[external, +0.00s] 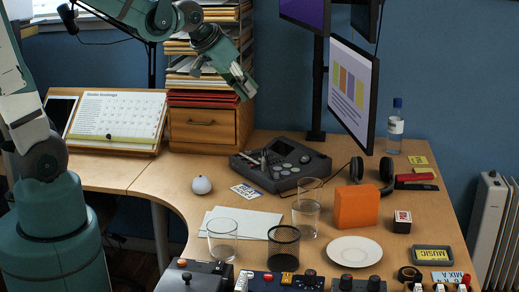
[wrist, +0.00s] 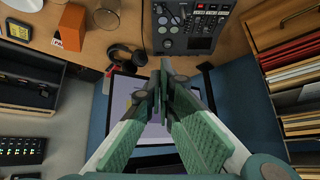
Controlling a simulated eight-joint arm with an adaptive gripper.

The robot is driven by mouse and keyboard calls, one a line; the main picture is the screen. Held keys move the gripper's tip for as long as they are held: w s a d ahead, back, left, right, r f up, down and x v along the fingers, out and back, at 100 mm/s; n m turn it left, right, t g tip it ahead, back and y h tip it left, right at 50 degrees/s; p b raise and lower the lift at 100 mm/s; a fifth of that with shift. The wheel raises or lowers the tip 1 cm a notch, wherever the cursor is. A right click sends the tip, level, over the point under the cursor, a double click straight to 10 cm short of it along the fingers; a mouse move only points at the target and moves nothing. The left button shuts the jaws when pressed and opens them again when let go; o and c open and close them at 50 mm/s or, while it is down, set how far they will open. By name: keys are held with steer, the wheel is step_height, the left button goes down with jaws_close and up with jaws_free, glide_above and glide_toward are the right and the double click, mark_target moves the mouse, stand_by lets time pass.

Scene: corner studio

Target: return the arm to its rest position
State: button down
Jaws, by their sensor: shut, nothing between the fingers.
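My gripper (external: 243,88) is in the air above the back of the desk, in front of the wooden drawer unit (external: 205,126) and its stack of papers. My arm comes in from the left and bends down toward it. In the wrist view my gripper (wrist: 163,82) has its fingers together with nothing between them. It is high above the desk and apart from everything on it.
Monitors (external: 352,92) stand right of my gripper. Below are a grey console (external: 280,165), headphones (external: 372,172), an orange box (external: 356,207), glasses (external: 222,240), a mesh cup (external: 283,248) and a white plate (external: 355,250). A calendar (external: 118,118) stands at left. The air around my gripper is clear.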

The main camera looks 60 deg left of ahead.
steer(key=s+d+g, duration=0.1)
steer(key=s, duration=1.9)
steer(key=shift+d+f+h, duration=0.15)
steer(key=shift+d+h, duration=0.15)
